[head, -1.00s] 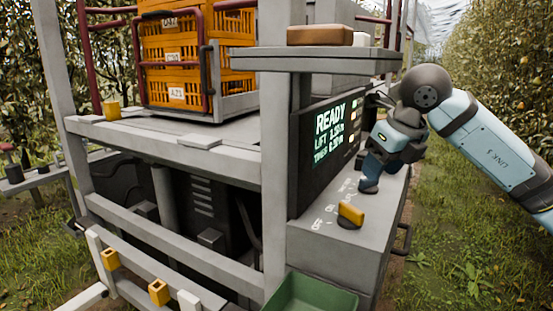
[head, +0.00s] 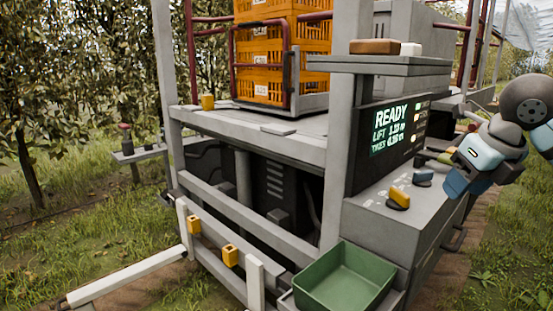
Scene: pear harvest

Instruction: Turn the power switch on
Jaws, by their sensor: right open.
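The control box has a slanted grey top (head: 375,207) below a dark display (head: 398,130) that reads READY in lit letters. A yellow rotary knob (head: 399,197) stands near the front of this top, with small white lettering beside it that is too small to read now. My right gripper (head: 449,170) is open and empty, to the right of the blue knob and apart from both knobs. Its fingertips are partly hidden by its own body. My left gripper is out of view.
A shelf (head: 405,66) with a brown block (head: 375,46) overhangs the display. A green bin (head: 345,282) sits below the box in front. Orange crates (head: 260,65) stand on the deck. A handle (head: 455,238) juts from the box's right side; grass lies beyond.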

